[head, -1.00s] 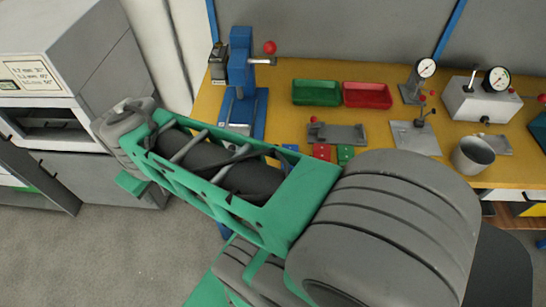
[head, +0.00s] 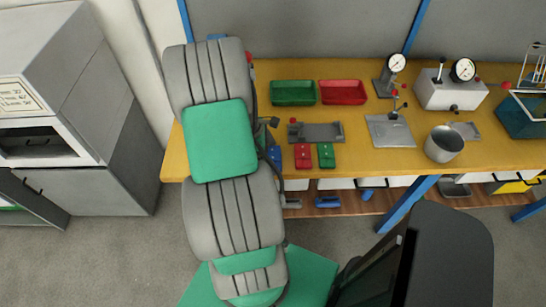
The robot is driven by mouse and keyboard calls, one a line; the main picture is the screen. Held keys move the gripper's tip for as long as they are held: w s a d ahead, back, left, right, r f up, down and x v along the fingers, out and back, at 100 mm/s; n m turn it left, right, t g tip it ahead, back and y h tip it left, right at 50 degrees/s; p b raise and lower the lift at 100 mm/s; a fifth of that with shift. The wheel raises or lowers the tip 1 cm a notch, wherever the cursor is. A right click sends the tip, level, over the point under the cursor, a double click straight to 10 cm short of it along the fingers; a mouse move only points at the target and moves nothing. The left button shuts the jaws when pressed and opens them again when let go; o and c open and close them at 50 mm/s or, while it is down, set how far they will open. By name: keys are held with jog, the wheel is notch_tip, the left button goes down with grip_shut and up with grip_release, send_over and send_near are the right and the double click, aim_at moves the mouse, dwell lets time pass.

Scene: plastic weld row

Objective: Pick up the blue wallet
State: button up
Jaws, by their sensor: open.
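A small blue flat item (head: 275,156), which looks like the blue wallet, lies on the yellow workbench (head: 365,160) at the left of a row with a red one and a green one. It is partly covered by my arm in the head view. My arm stands upright in the picture over the left part of the bench. My gripper's fingers are hidden behind the arm. Small dark parts show at the arm's right edge beside the blue item, but I cannot tell what they are.
The red item (head: 303,156) and green item (head: 326,156) lie close by. Behind them are a grey fixture (head: 316,132), a green bin (head: 293,93) and a red bin (head: 342,92). Gauges and a metal cup (head: 444,144) stand right. A grey cabinet (head: 85,175) stands left.

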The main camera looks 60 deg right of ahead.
aim_at(278, 158)
jog(key=shift+f, duration=0.25)
jog(key=c, duration=1.1)
jog(key=shift+r, duration=0.15)
jog(key=shift+r, duration=0.3)
notch_tip(278, 158, up, 3)
jog(key=shift+s+a+r+b, duration=0.1)
jog(key=shift+a+b, duration=0.05)
jog(key=shift+b, duration=0.25)
jog(key=s+a+r, duration=0.6)
jog(key=a+r, duration=0.3)
jog(key=a, duration=0.3)
jog(key=shift+a, duration=0.15)
